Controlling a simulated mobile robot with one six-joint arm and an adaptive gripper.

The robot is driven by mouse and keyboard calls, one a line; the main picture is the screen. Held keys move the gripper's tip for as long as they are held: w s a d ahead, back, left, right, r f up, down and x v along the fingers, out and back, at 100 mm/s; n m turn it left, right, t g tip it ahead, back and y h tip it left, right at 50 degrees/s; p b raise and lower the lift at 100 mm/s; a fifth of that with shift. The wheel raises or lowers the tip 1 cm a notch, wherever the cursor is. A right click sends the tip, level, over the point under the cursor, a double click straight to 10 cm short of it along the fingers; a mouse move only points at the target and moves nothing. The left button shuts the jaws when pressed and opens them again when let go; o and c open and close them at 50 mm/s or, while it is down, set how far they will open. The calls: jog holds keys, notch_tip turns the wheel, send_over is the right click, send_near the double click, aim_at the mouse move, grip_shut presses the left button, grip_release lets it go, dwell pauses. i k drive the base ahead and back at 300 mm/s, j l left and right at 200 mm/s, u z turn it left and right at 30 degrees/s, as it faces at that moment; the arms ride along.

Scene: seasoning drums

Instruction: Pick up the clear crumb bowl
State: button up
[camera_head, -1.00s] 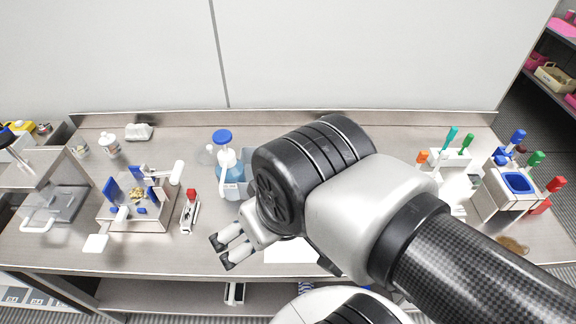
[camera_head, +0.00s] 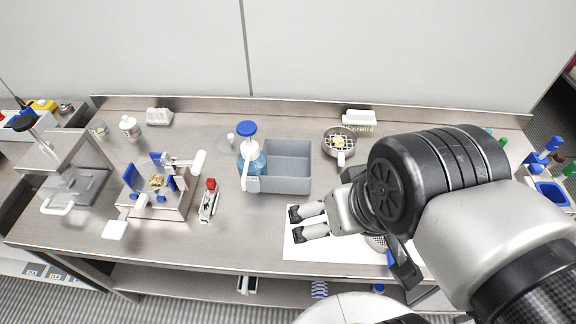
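A small clear bowl (camera_head: 99,130) with a little yellowish matter in it stands at the back left of the steel table; it looks like the crumb bowl, though it is too small to be sure. My gripper (camera_head: 295,225) is over the white sheet at the front middle, far to the right of this bowl. Its two black-tipped fingers point left and are apart, with nothing visible between them.
A white bottle (camera_head: 130,128) stands right beside the bowl. A metal press stand (camera_head: 62,160) and a tray fixture with blue parts (camera_head: 158,190) are in front. A blue-capped pump bottle (camera_head: 250,160) and a grey bin (camera_head: 288,165) stand mid-table.

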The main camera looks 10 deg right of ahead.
aim_at(149, 180)
jog(key=i+j+z, duration=0.25)
jog(key=j, duration=0.85)
jog(key=j+z, duration=0.25)
jog(key=j, duration=0.85)
